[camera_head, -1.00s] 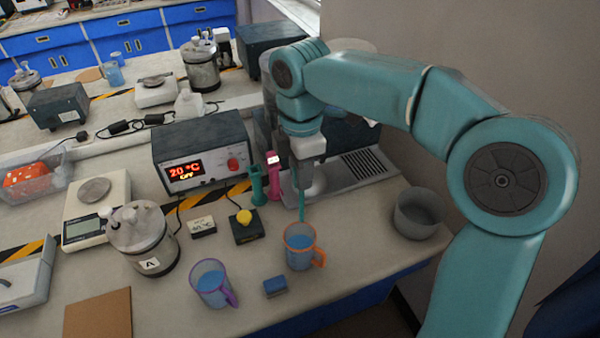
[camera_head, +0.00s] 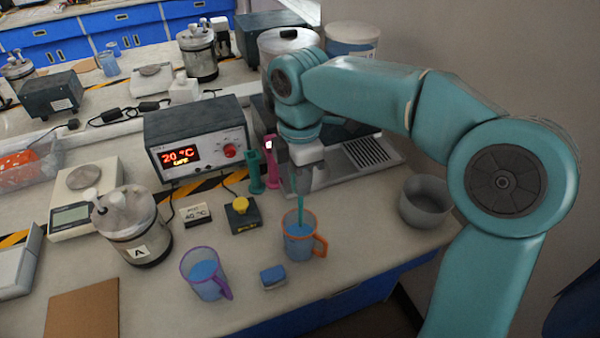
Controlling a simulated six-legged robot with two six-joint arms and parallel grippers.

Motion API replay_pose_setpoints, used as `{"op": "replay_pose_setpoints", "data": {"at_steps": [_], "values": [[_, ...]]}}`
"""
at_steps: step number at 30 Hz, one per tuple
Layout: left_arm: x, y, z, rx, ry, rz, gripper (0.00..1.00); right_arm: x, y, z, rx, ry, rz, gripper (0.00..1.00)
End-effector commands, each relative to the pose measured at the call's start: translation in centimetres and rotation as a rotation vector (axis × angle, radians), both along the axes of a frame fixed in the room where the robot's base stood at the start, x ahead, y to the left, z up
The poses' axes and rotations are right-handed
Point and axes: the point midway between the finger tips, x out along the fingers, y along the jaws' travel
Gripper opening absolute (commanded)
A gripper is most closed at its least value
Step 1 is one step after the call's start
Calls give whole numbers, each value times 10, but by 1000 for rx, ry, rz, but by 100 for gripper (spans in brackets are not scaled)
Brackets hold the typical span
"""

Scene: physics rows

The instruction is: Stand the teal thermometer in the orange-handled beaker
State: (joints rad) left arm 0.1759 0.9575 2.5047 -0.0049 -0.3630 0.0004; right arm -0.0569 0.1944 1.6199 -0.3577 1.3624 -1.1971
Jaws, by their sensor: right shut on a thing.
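The teal thermometer (camera_head: 299,205) hangs upright below my right gripper (camera_head: 303,178), which is shut on its upper part. Its lower end overlaps the mouth of the orange-handled beaker (camera_head: 304,246) and appears to be inside it. The beaker stands upright near the front of the bench, holds blue liquid, and has its handle to the right. Whether the tip touches the bottom is not clear. My left gripper is not in view.
A purple-handled beaker (camera_head: 205,274) and a blue block (camera_head: 273,277) stand left of the orange-handled one. A grey bowl (camera_head: 425,203) is to the right. Behind are a yellow-knobbed box (camera_head: 243,215), teal and pink holders (camera_head: 271,165), and a heater display box (camera_head: 197,140).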

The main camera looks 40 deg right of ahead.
Motion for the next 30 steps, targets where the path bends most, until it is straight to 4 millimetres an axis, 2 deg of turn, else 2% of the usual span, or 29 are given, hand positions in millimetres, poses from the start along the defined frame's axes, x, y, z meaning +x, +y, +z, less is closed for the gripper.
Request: {"op": "replay_pose_setpoints", "data": {"at_steps": [1, 18, 30], "values": [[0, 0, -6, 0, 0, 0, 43, 0, 0, -7, 0, 1, 0, 0], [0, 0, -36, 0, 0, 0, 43, 0, 0, -50, 0, -1, 0, 0], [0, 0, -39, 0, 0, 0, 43, 0, 0, -56, 0, -1, 0, 0]]}}
